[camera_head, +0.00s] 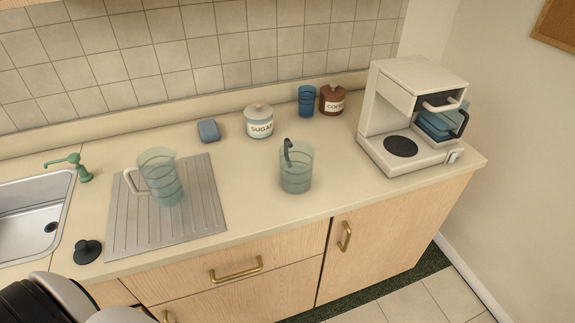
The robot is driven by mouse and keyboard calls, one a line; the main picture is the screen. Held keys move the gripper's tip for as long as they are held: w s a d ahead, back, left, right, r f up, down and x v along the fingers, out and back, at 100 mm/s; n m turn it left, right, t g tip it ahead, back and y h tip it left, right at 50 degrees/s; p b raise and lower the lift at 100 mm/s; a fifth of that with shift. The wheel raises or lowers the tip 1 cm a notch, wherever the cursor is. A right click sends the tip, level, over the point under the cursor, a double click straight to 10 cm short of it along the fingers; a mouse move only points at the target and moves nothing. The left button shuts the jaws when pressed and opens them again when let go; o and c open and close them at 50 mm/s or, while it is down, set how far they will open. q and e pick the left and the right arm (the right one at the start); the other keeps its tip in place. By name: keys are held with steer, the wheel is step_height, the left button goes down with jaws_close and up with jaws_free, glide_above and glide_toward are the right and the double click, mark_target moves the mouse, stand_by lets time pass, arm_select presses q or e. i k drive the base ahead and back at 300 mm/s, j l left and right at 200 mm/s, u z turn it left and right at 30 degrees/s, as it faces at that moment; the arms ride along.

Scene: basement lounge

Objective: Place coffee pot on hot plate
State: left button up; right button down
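A white coffee maker (384,93) stands at the right end of the counter. Its round black hot plate (400,146) is bare. A clear glass pot (296,174) with a dark handle stands upright on the counter left of the coffee maker, its handle pointing up and away at the rim. A bluish translucent vessel (434,124) with a black handle is at the coffee maker's right side, partly hidden; I cannot tell what it rests on. Part of my arm shows at the lower left, but neither gripper is in view.
A clear pitcher (163,182) with a pale handle stands on the ridged drainboard (125,232). A sugar jar (259,121), blue cup (306,100), coffee jar (332,99) and blue sponge (208,130) are along the back. The counter between glass pot and coffee maker is clear.

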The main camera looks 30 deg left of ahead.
mark_target(394, 146)
steer(key=i+l+u, duration=0.3)
steer(key=u, duration=0.15)
steer(key=i+l+u, duration=0.2)
steer(key=l+u, duration=0.25)
